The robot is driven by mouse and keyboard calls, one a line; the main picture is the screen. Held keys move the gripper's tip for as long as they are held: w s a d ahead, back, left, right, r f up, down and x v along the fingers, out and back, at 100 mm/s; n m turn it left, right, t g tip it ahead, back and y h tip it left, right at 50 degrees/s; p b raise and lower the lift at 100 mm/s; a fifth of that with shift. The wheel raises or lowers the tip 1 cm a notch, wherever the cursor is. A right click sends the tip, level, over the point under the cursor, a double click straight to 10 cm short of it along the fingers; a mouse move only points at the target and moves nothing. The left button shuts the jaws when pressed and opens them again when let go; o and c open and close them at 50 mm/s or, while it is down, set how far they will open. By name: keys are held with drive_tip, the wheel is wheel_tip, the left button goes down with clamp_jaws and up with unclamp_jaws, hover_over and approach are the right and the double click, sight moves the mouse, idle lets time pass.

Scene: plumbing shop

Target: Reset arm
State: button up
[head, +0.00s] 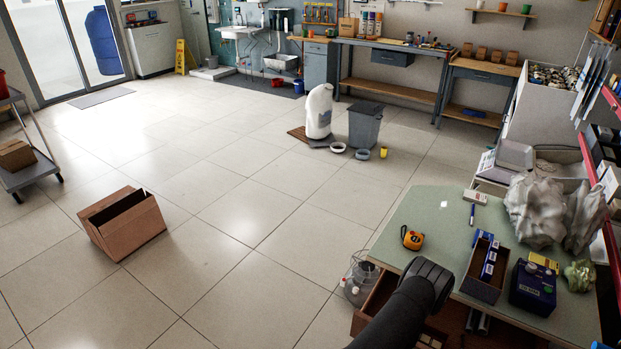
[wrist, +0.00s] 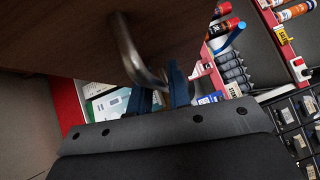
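My arm (head: 405,305) reaches in from the bottom of the head view, in front of the green-topped desk (head: 404,215). My gripper is hidden there. In the wrist view my gripper (wrist: 158,95) shows as two dark blue fingers with a gap between them, so it looks open. A curved metal handle (wrist: 130,50) on a dark brown panel (wrist: 60,35) comes down to the fingers. Its lower end is close to them or between them; I cannot tell whether they touch. I see nothing clearly gripped.
A brown drawer (head: 372,304) stands out below the desk top. On the desk are a tape measure (head: 412,238), an open box (head: 487,270), a dark blue container (head: 533,288) and crumpled bags (head: 537,210). A wire-caged lamp (head: 360,281) is beside the desk. Open floor lies left.

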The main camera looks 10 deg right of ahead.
drive_tip(key=shift+a, duration=0.15)
drive_tip(key=a+f, duration=0.1)
drive_tip(key=a, duration=1.1)
drive_tip(key=shift+f, duration=0.3)
drive_tip(key=shift+s, duration=0.1)
drive_tip(key=d, duration=0.4)
drive_tip(key=d+r, duration=0.1)
drive_tip(key=d, duration=0.7)
drive_tip(key=shift+d+r, duration=0.25)
drive_tip(key=shift+r, duration=0.1)
drive_tip(key=a+f, duration=0.2)
drive_tip(key=a, duration=1.6)
drive_tip(key=d, duration=0.9)
drive_tip(key=shift+r, duration=0.4)
drive_tip(key=shift+d, duration=0.1)
idle(1.5)
